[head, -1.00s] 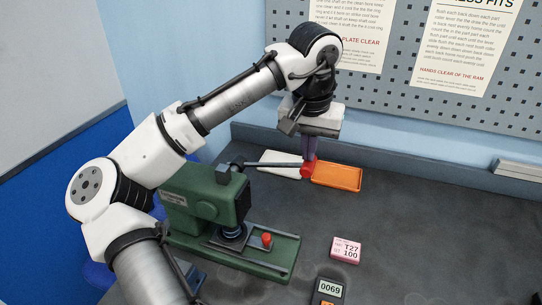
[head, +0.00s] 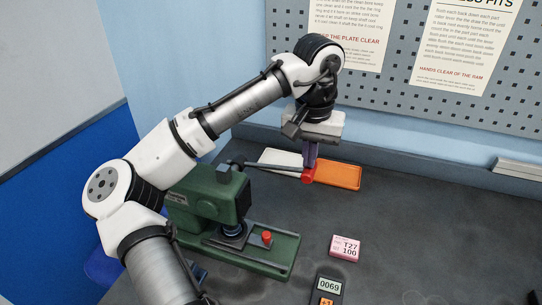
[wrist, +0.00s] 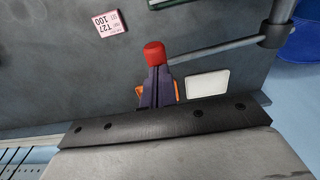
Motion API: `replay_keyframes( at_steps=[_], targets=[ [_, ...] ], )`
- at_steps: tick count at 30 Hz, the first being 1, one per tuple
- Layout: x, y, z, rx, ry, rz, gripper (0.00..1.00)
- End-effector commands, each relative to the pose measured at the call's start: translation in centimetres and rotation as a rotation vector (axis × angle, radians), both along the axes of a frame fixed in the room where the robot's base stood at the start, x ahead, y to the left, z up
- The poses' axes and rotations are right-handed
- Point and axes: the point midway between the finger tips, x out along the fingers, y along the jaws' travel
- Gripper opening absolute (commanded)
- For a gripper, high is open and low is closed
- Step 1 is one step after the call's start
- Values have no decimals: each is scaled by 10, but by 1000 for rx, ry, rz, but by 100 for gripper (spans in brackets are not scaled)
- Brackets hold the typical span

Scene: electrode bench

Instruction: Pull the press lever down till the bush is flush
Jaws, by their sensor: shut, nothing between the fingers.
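The green press (head: 205,195) stands left of centre on the bench. Its grey lever (head: 272,168) reaches right from a pivot at the press and slopes slightly down to a red knob (head: 308,176). My gripper (head: 310,164) points down with its purple fingers shut and empty, their tips at the top of the knob. The wrist view shows the knob (wrist: 154,52) just beyond the fingertips (wrist: 155,72); contact looks likely but is not certain. The ram meets a dark round part (head: 233,230) on the press base; the bush and its seating are too small to tell.
A small red cylinder (head: 267,237) stands on the press base. A white tray (head: 281,157) and an orange tray (head: 338,175) lie behind the knob. A pink label block (head: 346,246) and a meter reading 0069 (head: 329,289) lie in front. The right bench is clear.

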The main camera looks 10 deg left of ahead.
Motion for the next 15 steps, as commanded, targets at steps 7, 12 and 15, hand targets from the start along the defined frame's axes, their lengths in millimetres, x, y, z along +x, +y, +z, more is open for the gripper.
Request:
replay_keyframes(
  at_steps=[7, 12, 15],
  targets=[
    [0, 0, -7, 2, 15, 0, 0],
    [0, -1, -14, 4, 32, 0, 0],
    [0, -1, -18, 7, 40, 0, 0]
  ],
)
